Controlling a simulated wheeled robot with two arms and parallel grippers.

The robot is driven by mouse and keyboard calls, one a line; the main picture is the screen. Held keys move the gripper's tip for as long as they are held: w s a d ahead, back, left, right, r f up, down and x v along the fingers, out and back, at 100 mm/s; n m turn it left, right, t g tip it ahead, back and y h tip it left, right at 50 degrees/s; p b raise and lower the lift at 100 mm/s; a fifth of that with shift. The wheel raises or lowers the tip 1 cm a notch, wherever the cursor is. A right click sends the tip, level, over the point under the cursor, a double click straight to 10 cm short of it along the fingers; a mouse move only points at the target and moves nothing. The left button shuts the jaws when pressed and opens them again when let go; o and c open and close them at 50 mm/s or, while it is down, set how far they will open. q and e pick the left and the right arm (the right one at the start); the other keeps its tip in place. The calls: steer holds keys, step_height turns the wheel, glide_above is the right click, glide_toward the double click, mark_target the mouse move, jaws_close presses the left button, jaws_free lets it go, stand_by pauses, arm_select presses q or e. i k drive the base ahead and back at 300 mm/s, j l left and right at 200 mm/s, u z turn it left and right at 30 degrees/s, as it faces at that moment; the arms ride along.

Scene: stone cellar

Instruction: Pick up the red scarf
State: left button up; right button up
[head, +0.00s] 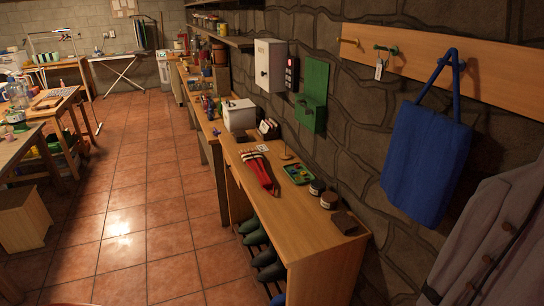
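The red scarf (261,172) lies flat on the wooden side table along the right wall. It is folded long and narrow, with pale stripes at its far end. Its near end reaches toward the front edge of the table. Neither of my grippers shows in the head view, and nothing is touching the scarf from above.
The narrow wooden table (299,218) holds a green tray (297,174), small round tins (329,200), a dark block (344,223) and a white box (239,114). Boots (264,256) stand beneath. A blue bag (425,160) hangs at right. The tiled floor (150,215) is clear.

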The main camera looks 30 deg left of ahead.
mark_target(254, 159)
steer(key=i+j+z, duration=0.25)
steer(key=j, duration=1.5)
steer(key=j+z, duration=0.3)
steer(key=j, duration=1.5)
steer(key=i, duration=0.4)
